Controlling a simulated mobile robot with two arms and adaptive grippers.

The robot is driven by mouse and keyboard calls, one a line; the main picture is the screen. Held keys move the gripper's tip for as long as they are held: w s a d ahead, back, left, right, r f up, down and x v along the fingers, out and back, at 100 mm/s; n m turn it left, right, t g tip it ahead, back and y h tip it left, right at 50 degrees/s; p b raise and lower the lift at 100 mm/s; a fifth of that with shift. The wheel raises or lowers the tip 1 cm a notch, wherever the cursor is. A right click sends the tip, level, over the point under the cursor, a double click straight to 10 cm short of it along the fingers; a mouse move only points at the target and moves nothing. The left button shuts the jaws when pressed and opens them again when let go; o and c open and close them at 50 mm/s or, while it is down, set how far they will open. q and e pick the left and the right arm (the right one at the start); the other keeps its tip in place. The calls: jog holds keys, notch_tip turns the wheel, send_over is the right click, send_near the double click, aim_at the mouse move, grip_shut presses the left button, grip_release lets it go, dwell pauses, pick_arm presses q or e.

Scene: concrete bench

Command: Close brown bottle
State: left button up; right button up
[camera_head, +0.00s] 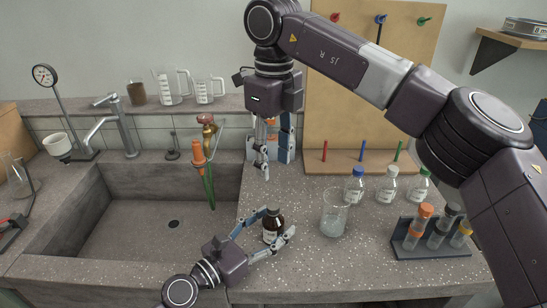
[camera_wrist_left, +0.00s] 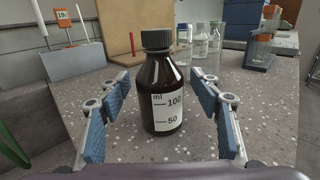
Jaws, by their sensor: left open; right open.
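The brown bottle (camera_head: 273,232) stands upright on the speckled bench, right of the sink's edge. In the left wrist view the brown bottle (camera_wrist_left: 163,90) fills the middle, with a black cap (camera_wrist_left: 156,39) on its neck and a white label marked 100 and 50. Whether the cap is tight I cannot tell. My left gripper (camera_head: 279,224) is open, with one finger on each side of the bottle; gaps show between the blue pads and the glass. My right gripper (camera_head: 262,170) is open and empty, pointing down above the back of the bench, behind the bottle.
A glass beaker (camera_head: 334,214) stands close right of the bottle. Behind it are clear bottles with blue, white and green caps (camera_head: 388,186). A tube rack (camera_head: 430,243) stands at the right. The sink (camera_head: 125,265) lies left, with a tap and an orange-and-green hose.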

pick_arm(q)
jog(key=v, duration=1.1)
jog(key=shift+s+a, duration=0.25)
